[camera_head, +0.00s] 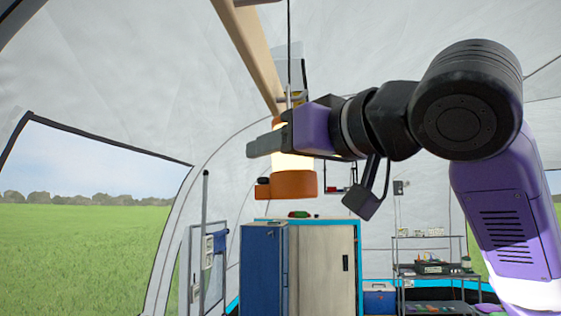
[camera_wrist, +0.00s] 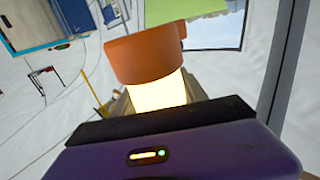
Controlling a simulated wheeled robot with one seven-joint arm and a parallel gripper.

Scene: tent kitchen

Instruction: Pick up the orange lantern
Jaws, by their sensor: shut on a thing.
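The orange lantern (camera_head: 293,184) hangs high in the tent, under a wooden beam, with its glowing middle partly hidden behind my gripper (camera_head: 268,143). In the head view its orange base shows below the gripper and a bit of its top shows above. My gripper is shut on the lantern around its lit middle. In the wrist view the orange base (camera_wrist: 145,56) and the bright glowing part (camera_wrist: 160,92) stand just past the gripper's dark edge. The fingertips are hidden in the wrist view.
A wooden beam (camera_head: 250,55) and a thin dark cord (camera_head: 289,40) are above the lantern. A blue cabinet (camera_head: 263,268) and a pale cabinet (camera_head: 325,268) stand below and behind. A metal shelf (camera_head: 428,241) with small items is at right. The air left of the lantern is clear.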

